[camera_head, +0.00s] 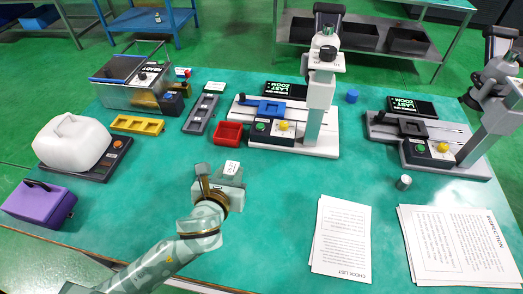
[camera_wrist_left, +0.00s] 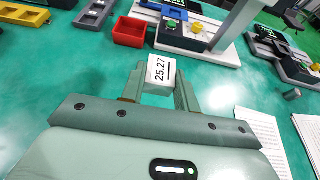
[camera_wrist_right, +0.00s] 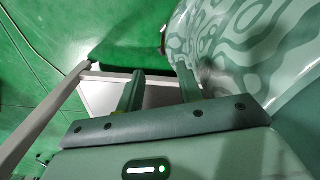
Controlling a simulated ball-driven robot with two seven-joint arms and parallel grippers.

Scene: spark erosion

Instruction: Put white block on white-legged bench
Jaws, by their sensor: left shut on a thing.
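The white block (camera_head: 232,168) with a printed label is between the fingers of my left gripper (camera_head: 222,181), above the front middle of the green table. In the left wrist view the block (camera_wrist_left: 161,73) reads 25.27, and my left gripper (camera_wrist_left: 160,88) is shut on it. My right gripper (camera_wrist_right: 160,88) is open and empty, with a pale panel behind it. At the back left stands a bench with pale legs (camera_head: 68,23); another grey-legged bench (camera_head: 440,55) stands at the back right. I cannot tell which is the white-legged one.
On the green table (camera_head: 270,230) are a red tray (camera_head: 228,133), a white-based microscope stand (camera_head: 318,150), a darker stand (camera_head: 440,160), a white jug (camera_head: 72,143), a purple case (camera_head: 38,203) and papers (camera_head: 341,240). A blue bench (camera_head: 150,20) stands behind. The table's front middle is mostly clear.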

